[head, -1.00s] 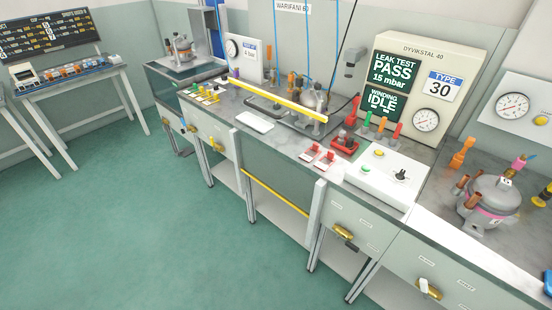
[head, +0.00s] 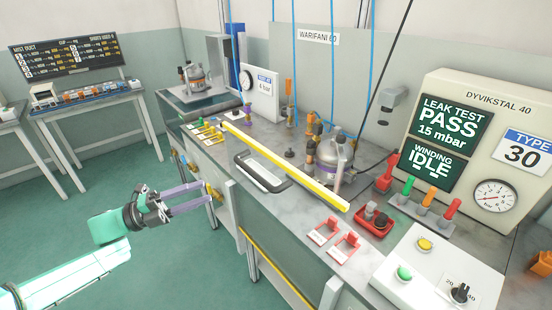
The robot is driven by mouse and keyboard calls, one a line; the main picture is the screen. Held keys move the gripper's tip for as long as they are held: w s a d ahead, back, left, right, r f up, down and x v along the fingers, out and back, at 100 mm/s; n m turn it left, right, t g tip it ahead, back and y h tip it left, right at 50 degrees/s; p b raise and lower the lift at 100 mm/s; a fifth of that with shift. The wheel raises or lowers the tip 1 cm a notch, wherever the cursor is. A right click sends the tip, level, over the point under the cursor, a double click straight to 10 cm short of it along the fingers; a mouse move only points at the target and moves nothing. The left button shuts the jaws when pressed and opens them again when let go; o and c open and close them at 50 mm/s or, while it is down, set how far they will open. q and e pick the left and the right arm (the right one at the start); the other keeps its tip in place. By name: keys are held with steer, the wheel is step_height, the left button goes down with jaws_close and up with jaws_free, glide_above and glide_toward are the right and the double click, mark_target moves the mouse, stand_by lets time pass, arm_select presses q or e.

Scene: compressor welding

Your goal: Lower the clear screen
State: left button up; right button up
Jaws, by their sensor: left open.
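The clear screen shows mainly by its long yellow bottom bar (head: 290,168), which slants above the bench in the middle of the head view. Its see-through pane is hard to make out. A dark loop handle (head: 283,186) sits at the front of the bar. My left gripper (head: 205,195) has purple fingers and is open and empty. It is left of the handle in the picture and apart from it, in front of the bench. My right gripper is not in view.
A grey compressor (head: 335,152) stands on the bench behind the bar. Red tags (head: 345,246), a red tray (head: 374,222) and a white button box (head: 425,268) are to the right. A leak test panel (head: 478,105) stands behind them. Green floor is clear at left.

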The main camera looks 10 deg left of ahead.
arm_select(q)
steer(key=d+r+m+g, duration=0.1)
steer(key=h+p, duration=0.1)
steer(key=p, duration=0.2)
glide_toward(253, 171)
steer(key=d+r, duration=0.1)
steer(key=d, duration=0.1)
steer(key=w+d, duration=0.1)
steer(key=d, duration=0.1)
steer(key=w+d+p, duration=0.1)
steer(key=w+d, duration=0.1)
steer(key=shift+w+d, duration=0.1)
steer(key=shift+d, duration=0.05)
steer(key=x, duration=0.1)
steer(key=p+x, duration=0.1)
steer(key=shift+w+d+f, duration=0.15)
steer(key=shift+w+d, duration=0.05)
steer(key=shift+d, duration=0.15)
steer(key=shift+s, duration=0.1)
steer(key=shift+c, duration=1)
jaws_close()
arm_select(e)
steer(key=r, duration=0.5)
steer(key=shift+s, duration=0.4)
